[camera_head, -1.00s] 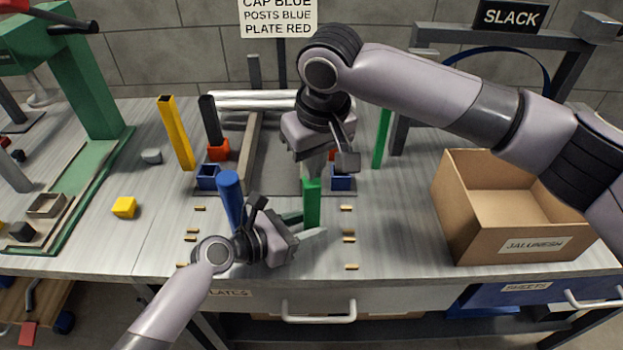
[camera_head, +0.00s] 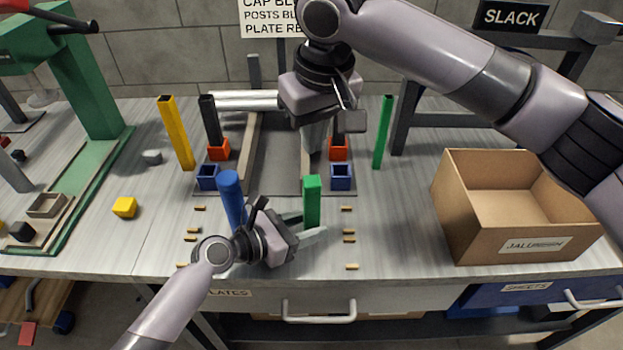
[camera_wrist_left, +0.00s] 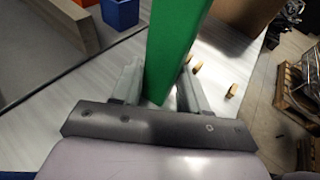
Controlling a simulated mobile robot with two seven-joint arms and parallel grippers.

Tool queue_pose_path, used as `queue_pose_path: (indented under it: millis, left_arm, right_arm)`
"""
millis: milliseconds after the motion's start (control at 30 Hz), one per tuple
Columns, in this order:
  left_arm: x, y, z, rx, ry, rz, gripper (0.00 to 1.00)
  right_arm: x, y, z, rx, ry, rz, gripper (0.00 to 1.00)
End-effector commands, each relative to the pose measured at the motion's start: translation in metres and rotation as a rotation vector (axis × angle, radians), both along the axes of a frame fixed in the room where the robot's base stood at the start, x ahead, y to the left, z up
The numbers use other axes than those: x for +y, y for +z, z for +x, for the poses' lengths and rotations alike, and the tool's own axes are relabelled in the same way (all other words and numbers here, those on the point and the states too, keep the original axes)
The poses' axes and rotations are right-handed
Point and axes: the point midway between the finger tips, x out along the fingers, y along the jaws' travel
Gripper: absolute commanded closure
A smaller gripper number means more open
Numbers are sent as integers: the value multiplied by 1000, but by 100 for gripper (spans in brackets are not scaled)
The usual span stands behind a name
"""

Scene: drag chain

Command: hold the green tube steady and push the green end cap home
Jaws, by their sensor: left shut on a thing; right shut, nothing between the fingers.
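The green tube (camera_head: 312,203) stands upright near the front middle of the table in the head view. Its top is a closed green face, the green end cap (camera_head: 312,182); any seam between cap and tube is too small to see. My left gripper (camera_head: 306,226) is shut on the lower part of the tube. The tube also shows between the fingers in the left wrist view (camera_wrist_left: 172,50). My right gripper (camera_head: 314,146) is shut and empty, pointing down above the cap, with a gap between them.
A blue capped tube (camera_head: 231,195) stands just left of my left gripper. Blue sockets (camera_head: 341,184) and red sockets (camera_head: 218,154) lie behind. Another green tube (camera_head: 382,132) stands at the back right. An open cardboard box (camera_head: 470,225) is on the right. Several small brass pieces (camera_head: 348,231) lie nearby.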

Motion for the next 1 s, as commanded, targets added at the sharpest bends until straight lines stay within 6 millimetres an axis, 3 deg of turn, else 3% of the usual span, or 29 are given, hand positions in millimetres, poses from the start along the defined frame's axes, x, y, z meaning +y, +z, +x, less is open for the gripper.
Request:
queue_pose_path:
  millis: [300,333,400,767,1000]
  left_arm:
    - [0,0,0,-1,0,-1,73]
    - [0,0,0,-1,0,-1,49]
    - [0,0,0,-1,0,-1,27]
    - [2,0,-1,0,1,0,26]
    - [24,8,-16,0,1,1,26]
  right_arm:
    - [0,5,0,0,0,1,100]
    - [0,5,0,0,0,1,100]
    - [0,5,0,0,0,1,100]
    - [0,5,0,0,0,1,100]
    - [0,4,0,1,0,0,100]
